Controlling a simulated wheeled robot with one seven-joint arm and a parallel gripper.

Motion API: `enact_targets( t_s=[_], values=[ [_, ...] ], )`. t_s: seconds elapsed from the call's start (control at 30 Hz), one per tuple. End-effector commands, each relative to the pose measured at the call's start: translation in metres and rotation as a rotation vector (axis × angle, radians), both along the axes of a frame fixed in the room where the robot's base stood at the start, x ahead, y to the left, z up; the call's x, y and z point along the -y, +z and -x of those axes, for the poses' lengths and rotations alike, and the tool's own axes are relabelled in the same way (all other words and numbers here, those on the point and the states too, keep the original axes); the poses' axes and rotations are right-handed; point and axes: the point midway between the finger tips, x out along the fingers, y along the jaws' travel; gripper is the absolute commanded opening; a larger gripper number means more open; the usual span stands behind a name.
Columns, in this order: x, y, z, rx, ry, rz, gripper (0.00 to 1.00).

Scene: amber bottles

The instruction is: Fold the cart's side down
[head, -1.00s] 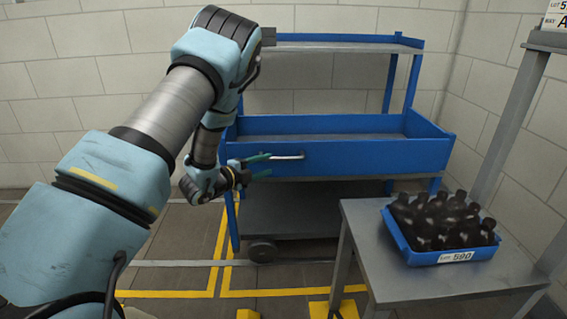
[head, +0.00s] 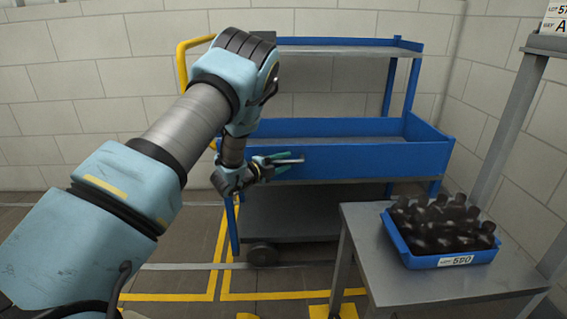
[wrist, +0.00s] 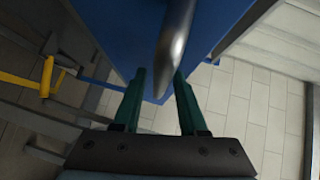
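The cart's blue side panel (head: 370,161) stands upright along the front of the middle shelf in the head view. A grey metal handle (head: 291,161) sticks out near its left end. My gripper (head: 278,157) is at this handle, in front of the panel. In the wrist view, the two teal fingers (wrist: 160,100) are apart, with the rounded handle (wrist: 177,48) reaching down between their tips. Gaps show beside the handle, so the fingers do not appear closed on it. The blue panel (wrist: 125,30) fills the top of that view.
The cart (head: 345,48) has a grey top shelf and a yellow push bar (head: 182,62) at left. A grey table (head: 375,262) at front right holds a blue tray (head: 404,253) of several dark bottles. Yellow lines mark the open floor at left.

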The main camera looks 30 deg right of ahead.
Motion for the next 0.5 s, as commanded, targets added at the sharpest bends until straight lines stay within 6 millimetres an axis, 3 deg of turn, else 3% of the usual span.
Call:
enact_targets(
  t_s=[0.07, 0.33, 0.5],
  values=[
    [-0.0002, 0.0001, 0.0, 0.0, 0.0, 0.0, 0.32],
    [-0.0003, 0.0002, -0.0001, 0.0, 0.0, 0.0, 0.01],
    [-0.0003, 0.0002, -0.0001, 0.0, 0.0, 0.0, 0.0]
  ],
)
